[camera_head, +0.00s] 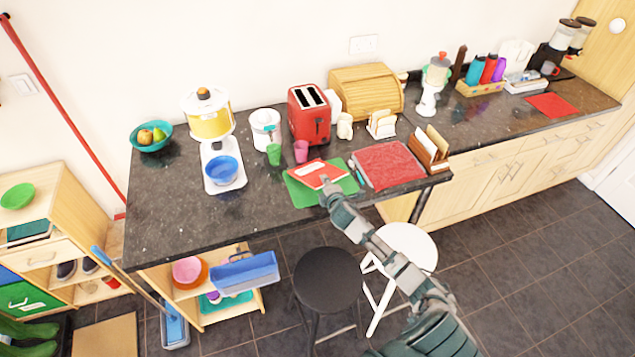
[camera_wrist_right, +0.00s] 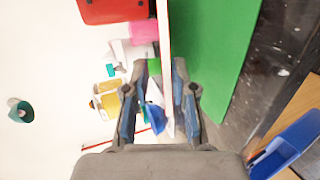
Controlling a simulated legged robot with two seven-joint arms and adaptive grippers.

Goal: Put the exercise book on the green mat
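The exercise book (camera_head: 312,171) is red with a white label. It is over the green mat (camera_head: 303,198), turned at an angle to the mat's edges. My right gripper (camera_head: 326,184) is at the book's near corner. In the right wrist view the book (camera_wrist_right: 164,40) shows edge-on as a thin strip between the fingers of my right gripper (camera_wrist_right: 166,72), which are closed about it. The green mat (camera_wrist_right: 215,45) shows beside the strip, and the book appears held above it. My left gripper is out of view.
A red pad (camera_head: 390,165) lies right of the mat, beside a wooden holder (camera_head: 428,150). Behind are a green cup (camera_head: 274,154), a pink cup (camera_head: 301,151) and a red toaster (camera_head: 309,114). Stools (camera_head: 327,280) stand in front. The counter's left front is clear.

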